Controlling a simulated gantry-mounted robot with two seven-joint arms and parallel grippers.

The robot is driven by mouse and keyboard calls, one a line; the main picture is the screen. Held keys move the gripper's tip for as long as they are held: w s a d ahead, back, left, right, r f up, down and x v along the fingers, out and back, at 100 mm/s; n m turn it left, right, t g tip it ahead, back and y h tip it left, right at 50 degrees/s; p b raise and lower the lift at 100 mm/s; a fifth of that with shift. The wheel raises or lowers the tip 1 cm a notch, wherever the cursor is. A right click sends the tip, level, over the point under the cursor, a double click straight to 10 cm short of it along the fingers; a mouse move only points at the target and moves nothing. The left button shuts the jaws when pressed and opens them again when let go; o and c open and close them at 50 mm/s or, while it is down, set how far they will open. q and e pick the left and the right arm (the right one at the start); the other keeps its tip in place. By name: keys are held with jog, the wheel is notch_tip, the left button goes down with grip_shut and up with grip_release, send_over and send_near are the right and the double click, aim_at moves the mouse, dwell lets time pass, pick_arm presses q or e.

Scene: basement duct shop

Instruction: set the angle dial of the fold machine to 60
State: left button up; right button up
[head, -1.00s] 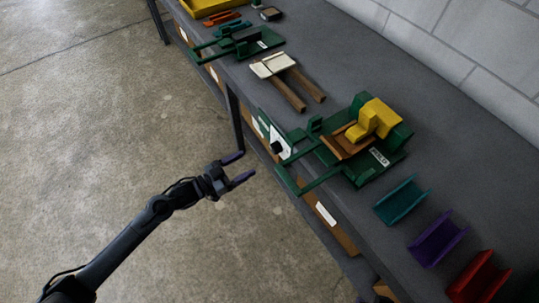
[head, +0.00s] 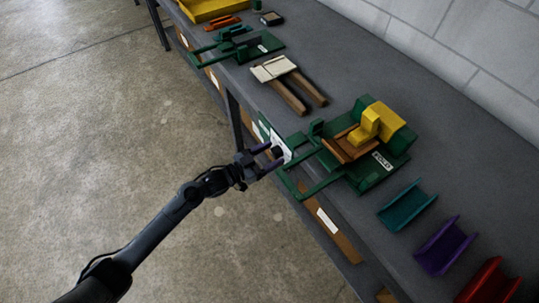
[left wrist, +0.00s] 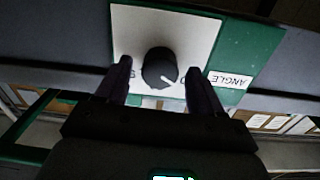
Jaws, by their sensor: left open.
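The fold machine (head: 388,170) is green with a yellow block on top and a "FOLD" label, and stands on the grey bench. Its angle dial (left wrist: 159,68) is a round black knob with a white pointer line on a white plate (left wrist: 190,30), beside an "ANGLE" label (left wrist: 231,80). In the left wrist view the pointer aims toward the lower right; the scale numbers are mostly hidden. My left gripper (head: 268,158) is open, with one finger on each side of the knob in the left wrist view (left wrist: 158,88). I cannot tell whether the fingers touch it. My right gripper is not in view.
Teal (head: 407,205), purple (head: 445,246) and red (head: 487,283) channels lie right of the machine. A wooden-handled tool (head: 288,82) and another green machine (head: 240,45) lie farther up the bench (head: 340,75). Open floor is at left.

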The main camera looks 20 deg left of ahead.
pick_arm(q)
jog(key=shift+c, duration=0.3)
jog(key=c, duration=1)
jog(key=shift+m, duration=0.4)
jog(key=shift+m+p, duration=0.3)
jog(key=shift+m, duration=0.7)
jog(key=m, duration=0.2)
jog(key=shift+m, duration=0.4)
jog(key=m, duration=0.5)
jog(key=shift+s+d+m, duration=0.1)
jog(key=shift+m, duration=0.3)
